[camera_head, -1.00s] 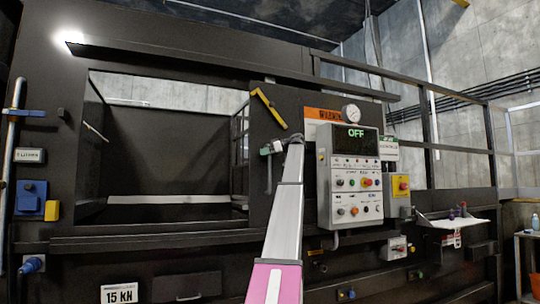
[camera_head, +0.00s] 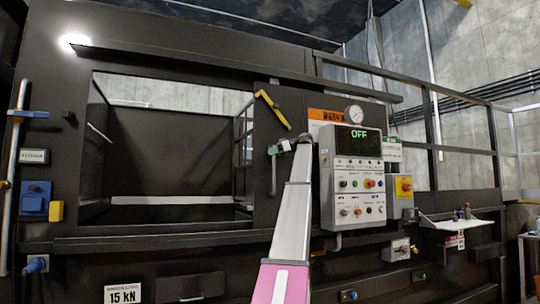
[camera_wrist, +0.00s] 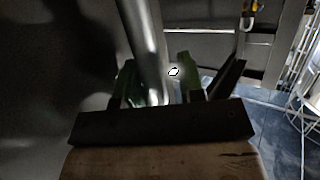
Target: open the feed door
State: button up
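The feed door appears to be the dark panel (camera_head: 263,200) at the right of the open feed opening (camera_head: 165,150); its right extent is hidden behind my arm and the control box. An upright bar handle (camera_head: 273,175) stands on its face. My gripper (camera_head: 277,149) is at the upper part of this handle, beside the control box. In the wrist view, a pale upright bar (camera_wrist: 142,35) passes between the two greenish fingers of my gripper (camera_wrist: 155,85). The fingers are apart with the bar between them; whether both press on it is too dark to tell.
The control box (camera_head: 352,175), its display reading OFF, stands close to the right of my gripper. A yellow bent lever (camera_head: 272,110) is just above. A long rail (camera_head: 230,62) runs overhead. A small shelf (camera_head: 460,223) juts out at the right.

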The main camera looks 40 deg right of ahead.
jog(key=s+d, duration=0.5)
jog(key=s, duration=0.2)
jog(key=shift+s+d+f, duration=0.15)
jog(key=shift+s+d, duration=0.05)
jog(key=shift+d, duration=0.05)
dwell(0.7)
dwell(0.7)
